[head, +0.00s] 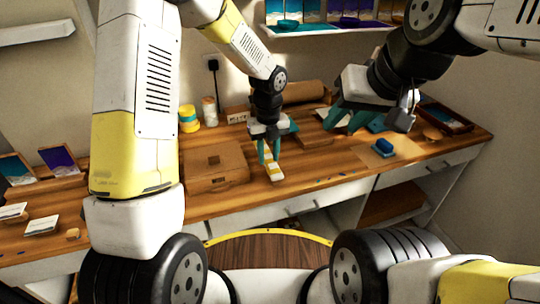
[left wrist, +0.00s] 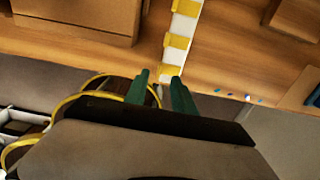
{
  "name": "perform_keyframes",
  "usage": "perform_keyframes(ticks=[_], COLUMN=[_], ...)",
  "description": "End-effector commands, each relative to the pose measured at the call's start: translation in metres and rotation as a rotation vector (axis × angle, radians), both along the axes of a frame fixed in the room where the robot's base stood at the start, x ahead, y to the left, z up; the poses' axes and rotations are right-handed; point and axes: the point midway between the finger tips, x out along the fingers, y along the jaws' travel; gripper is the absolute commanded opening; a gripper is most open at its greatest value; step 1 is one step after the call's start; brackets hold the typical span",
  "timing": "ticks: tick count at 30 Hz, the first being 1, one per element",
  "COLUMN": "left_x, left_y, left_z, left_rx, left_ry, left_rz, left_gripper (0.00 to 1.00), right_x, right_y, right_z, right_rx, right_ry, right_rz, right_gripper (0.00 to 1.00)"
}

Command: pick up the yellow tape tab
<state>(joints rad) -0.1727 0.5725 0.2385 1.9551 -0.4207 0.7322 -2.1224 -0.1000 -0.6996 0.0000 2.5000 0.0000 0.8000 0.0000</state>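A white strip with several yellow tape tabs lies on the wooden bench. Its nearest yellow tab (left wrist: 171,70) is by the bench's front edge in the left wrist view, with other yellow tabs (left wrist: 178,42) behind it. The strip also shows in the head view (head: 272,172). My left gripper (left wrist: 158,78) is open and empty, its teal fingers pointing down at the strip's near end. The right-hand finger is close to the nearest tab; contact cannot be told. In the head view my left gripper (head: 268,153) is over the strip. My right gripper (head: 348,119) appears open over the bench's right part.
A wooden box (head: 216,167) stands left of the strip. A yellow-and-teal jar (head: 188,118) and a pale jar (head: 209,111) stand behind. A blue block (head: 384,146) lies on a tan sheet to the right.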

Motion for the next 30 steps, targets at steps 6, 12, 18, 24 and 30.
perform_keyframes(ticks=[6, 12, 18, 24, 30], left_x=[-0.001, -0.001, 0.000, 0.000, 0.000], left_y=[0.001, 0.001, 0.001, 0.001, 0.001], left_z=[-0.031, -0.036, -0.036, -0.036, -0.036], left_rx=[0.002, 0.001, 0.000, 0.000, 0.000], left_ry=[0.002, 0.000, 0.000, 0.000, -0.001], left_rz=[0.000, 0.002, 0.002, 0.003, 0.003], left_gripper=[0.31, 0.31, 0.11, 0.00, 0.00], right_x=[0.000, 0.000, 0.000, 0.000, 0.000], right_y=[0.000, 0.000, 0.000, 0.000, 0.000], right_z=[0.000, 0.000, 0.000, 0.000, 0.000], right_rx=[0.000, 0.000, 0.000, 0.000, 0.000], right_ry=[0.000, 0.000, 0.000, 0.000, 0.000], right_rz=[0.000, 0.000, 0.000, 0.000, 0.000], right_gripper=[0.36, 0.36, 0.36, 0.36, 0.36])
